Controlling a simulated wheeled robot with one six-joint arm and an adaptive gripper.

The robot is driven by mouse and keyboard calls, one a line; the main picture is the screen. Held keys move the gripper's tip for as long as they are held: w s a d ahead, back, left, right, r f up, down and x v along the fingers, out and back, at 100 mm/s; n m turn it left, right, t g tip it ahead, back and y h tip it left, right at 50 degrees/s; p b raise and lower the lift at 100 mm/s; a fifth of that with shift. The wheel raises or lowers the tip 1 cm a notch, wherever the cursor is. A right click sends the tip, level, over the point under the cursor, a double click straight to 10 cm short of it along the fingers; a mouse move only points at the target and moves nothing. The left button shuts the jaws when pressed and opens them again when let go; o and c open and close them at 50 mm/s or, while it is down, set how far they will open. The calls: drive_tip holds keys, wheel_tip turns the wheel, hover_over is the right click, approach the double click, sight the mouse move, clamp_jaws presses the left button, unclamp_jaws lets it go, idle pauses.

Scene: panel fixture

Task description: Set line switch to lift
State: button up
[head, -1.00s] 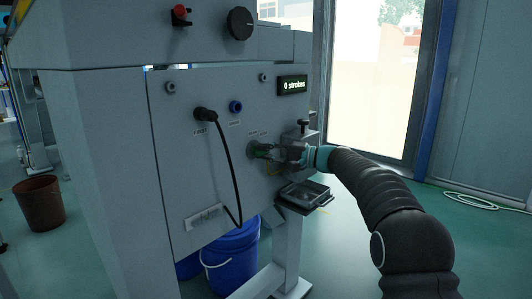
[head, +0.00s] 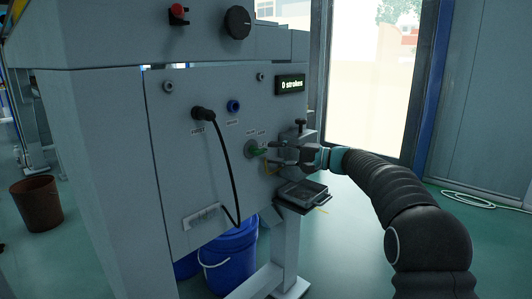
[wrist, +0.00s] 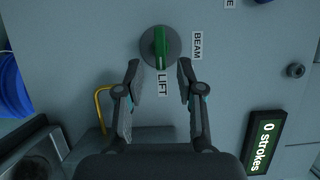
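The line switch (wrist: 174,53) is a round grey disc with a green handle (wrist: 160,45) on the panel. In the wrist view the handle lies nearly upright, its lower end close to the LIFT label (wrist: 162,83). The BEAM label (wrist: 197,45) is to the right of the disc. My gripper (wrist: 160,70) is open and empty. Its fingers are spread on both sides of the LIFT label, with their tips just below the disc and apart from the handle. The head view also shows the switch (head: 250,148), left of my gripper (head: 274,153).
A black cable (head: 230,165) hangs from a plug on the panel. A display (head: 290,85) reads 0 strokes. A dark tray (head: 302,192) juts out below my gripper, and a yellow bent rod (wrist: 98,105) is beside the left finger. A blue bucket (head: 230,262) stands below.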

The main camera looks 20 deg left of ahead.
drive_tip(key=d, duration=0.7)
drive_tip(key=shift+d, duration=0.35)
wheel_tip(320, 180, down, 11)
drive_tip(key=d+m+h, duration=0.1)
drive_tip(key=m+h, duration=0.1)
drive_tip(key=h, duration=0.2)
drive_tip(key=s+d+f+h, duration=0.4)
drive_tip(key=s+d+f, duration=0.1)
drive_tip(key=s+f, duration=0.15)
drive_tip(key=s+d+t+h, duration=0.2)
drive_tip(key=s+d, duration=0.6)
drive_tip(key=s, duration=0.4)
drive_tip(key=s+d+r+n+t+h, duration=0.1)
drive_tip(key=s+d+h, duration=0.3)
drive_tip(key=s+d, duration=0.4)
drive_tip(key=s+d+r+n+t+h, duration=0.1)
drive_tip(key=s+d+h, duration=0.3)
drive_tip(key=s+d, duration=0.5)
drive_tip(key=shift+s+r+t, duration=0.2)
drive_tip(key=shift+s+t, duration=0.6)
drive_tip(key=shift+s, duration=2.5)
